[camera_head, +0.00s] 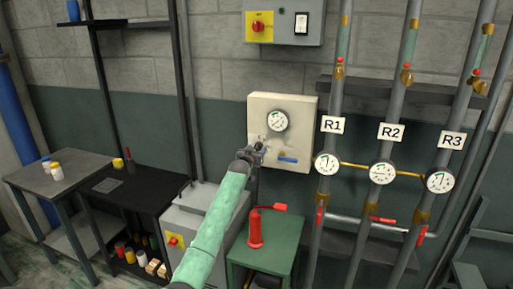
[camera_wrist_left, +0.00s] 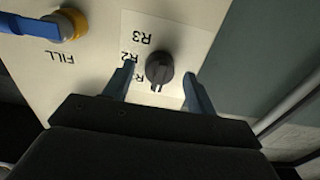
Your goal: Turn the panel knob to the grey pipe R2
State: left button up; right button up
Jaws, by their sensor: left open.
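The cream panel (camera_head: 297,105) hangs on the wall with a gauge at its top. In the left wrist view the picture is upside down and the panel's black knob (camera_wrist_left: 159,68) stands on a white plate (camera_wrist_left: 178,35) marked R3, R2 and R1. A small pale mark shows at the knob's lower edge; where the knob points is hard to tell. My left gripper (camera_head: 257,150) is at the panel's lower left. Its open fingers (camera_wrist_left: 158,75) stand on either side of the knob, with gaps visible. The grey pipe R2 (camera_head: 399,55) rises right of the panel.
A blue-handled FILL valve (camera_wrist_left: 30,24) sits beside the knob plate. Pipes R1 (camera_head: 341,60) and R3 (camera_head: 481,62) flank R2, with gauges and red valve handles. A red tool (camera_head: 256,230) stands on the green table (camera_head: 282,250) below the panel.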

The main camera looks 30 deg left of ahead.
pick_arm(q)
jog(key=shift+w+a, duration=0.1)
jog(key=shift+w, duration=0.3)
pick_arm(e)
jog(key=shift+s+d+f, duration=0.1)
jog(key=shift+s, duration=0.35)
pick_arm(q)
jog(key=c, duration=1)
pick_arm(e)
jog(key=shift+f, duration=0.1)
